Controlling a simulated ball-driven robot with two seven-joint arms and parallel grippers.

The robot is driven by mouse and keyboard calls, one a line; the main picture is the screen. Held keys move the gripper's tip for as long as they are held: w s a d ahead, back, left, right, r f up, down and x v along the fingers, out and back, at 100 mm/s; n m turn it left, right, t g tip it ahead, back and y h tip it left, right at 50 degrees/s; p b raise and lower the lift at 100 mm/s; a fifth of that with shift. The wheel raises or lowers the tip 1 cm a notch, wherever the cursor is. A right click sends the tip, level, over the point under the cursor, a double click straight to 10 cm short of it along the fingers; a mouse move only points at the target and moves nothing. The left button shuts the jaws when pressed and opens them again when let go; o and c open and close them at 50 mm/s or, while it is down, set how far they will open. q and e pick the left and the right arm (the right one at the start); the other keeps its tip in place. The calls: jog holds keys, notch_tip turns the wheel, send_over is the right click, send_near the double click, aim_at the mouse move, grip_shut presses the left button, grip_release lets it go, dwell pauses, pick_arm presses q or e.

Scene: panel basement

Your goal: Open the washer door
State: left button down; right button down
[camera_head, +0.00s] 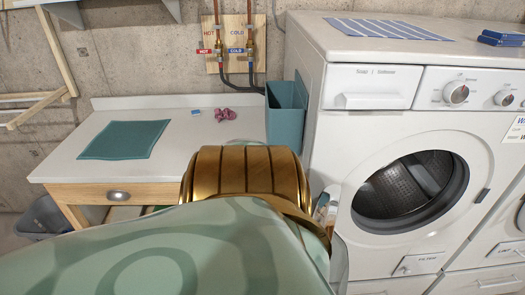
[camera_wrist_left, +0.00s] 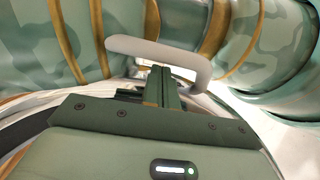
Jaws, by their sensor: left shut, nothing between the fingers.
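The washer (camera_head: 385,130) stands at the right in the head view. Its round front opening (camera_head: 410,185) is uncovered and shows the metal drum. A white, partly glassy piece (camera_head: 338,262), apparently the door swung out to the left and seen nearly edge-on, stands beside the opening; my arm hides much of it. In the left wrist view my left gripper (camera_wrist_left: 160,80) is shut and empty. A pale curved bar (camera_wrist_left: 150,48), like a handle, crosses just beyond its fingertips; I cannot tell whether they touch. The head view does not show my left gripper. My right gripper is not in view.
A white counter (camera_head: 60,165) with a teal cloth (camera_head: 126,139) stands left of the washer. A teal bin (camera_head: 286,112) stands between them. A second machine (camera_head: 500,255) adjoins at the right. My own arm fills the lower middle.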

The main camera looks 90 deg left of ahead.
pick_arm(q)
jog(key=s+a+b, duration=0.1)
jog(key=a, duration=1.1)
jog(key=shift+s, duration=0.1)
